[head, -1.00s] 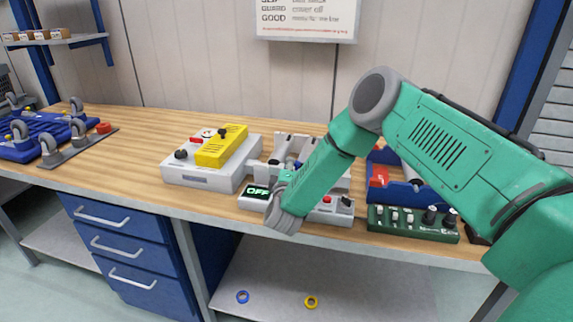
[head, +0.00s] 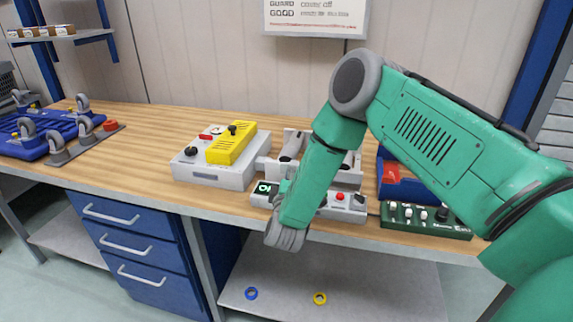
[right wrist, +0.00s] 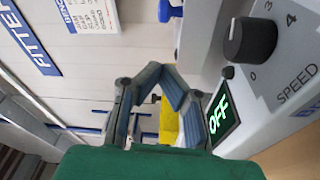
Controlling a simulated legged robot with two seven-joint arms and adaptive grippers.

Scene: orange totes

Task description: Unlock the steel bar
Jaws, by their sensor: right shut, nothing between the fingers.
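A pale fixture (head: 347,177) stands mid-bench behind my right forearm, with a grey cylindrical piece (head: 291,147) in it. I cannot tell whether that piece is the steel bar, and no lock is clearly visible. In front is a white control box (head: 345,208) with a red button and a green-lit display (head: 264,188), partly covered by my arm. The right wrist view shows the display (right wrist: 224,115) reading OFF and a black SPEED knob (right wrist: 250,40). My right gripper (right wrist: 172,85) is shut and empty, left of the display there; my arm mostly hides it in the head view. My left gripper is out of view.
A grey box (head: 215,176) with a yellow unit (head: 231,143) stands left of the fixture. A blue bin (head: 409,188) and a green switch panel (head: 425,222) are at right. Blue casters gear (head: 45,133) lies far left.

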